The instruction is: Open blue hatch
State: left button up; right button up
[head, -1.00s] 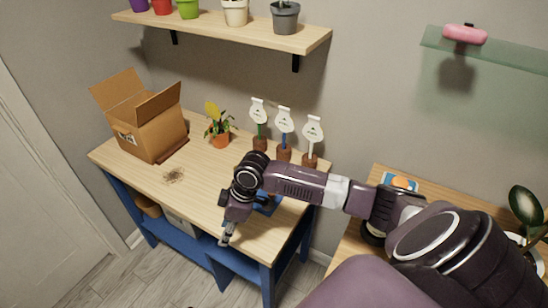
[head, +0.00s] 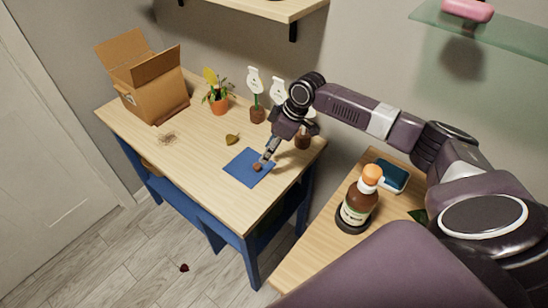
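The blue hatch (head: 247,174) is a flat blue square in the wooden top of the blue-framed table (head: 200,172), near its right end. It looks closed, level with the top. A small brown knob-like piece shows on it by my fingertips. My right gripper (head: 261,163) points down over the hatch, with its tips at or just above this piece. The fingers look close together, but whether they grip the piece cannot be told. My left gripper is not in view.
An open cardboard box (head: 150,85), a potted plant (head: 217,95) and tagged small pots stand along the table's back. A yellowish leaf (head: 232,139) and scattered soil (head: 166,138) lie on top. A brown bottle (head: 357,203) stands on the right-hand table. The table's left front is clear.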

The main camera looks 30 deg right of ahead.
aim_at(257, 166)
jog(key=x, duration=0.4)
jog(key=p+x, duration=0.1)
jog(key=x, duration=0.1)
jog(key=shift+w+a+f, duration=0.1)
jog(key=shift+w+a, duration=0.1)
jog(key=shift+a, duration=0.25)
jog(key=shift+w+a+f, duration=0.1)
jog(key=shift+w+f, duration=0.05)
jog(key=shift+f, duration=0.45)
grip_shut()
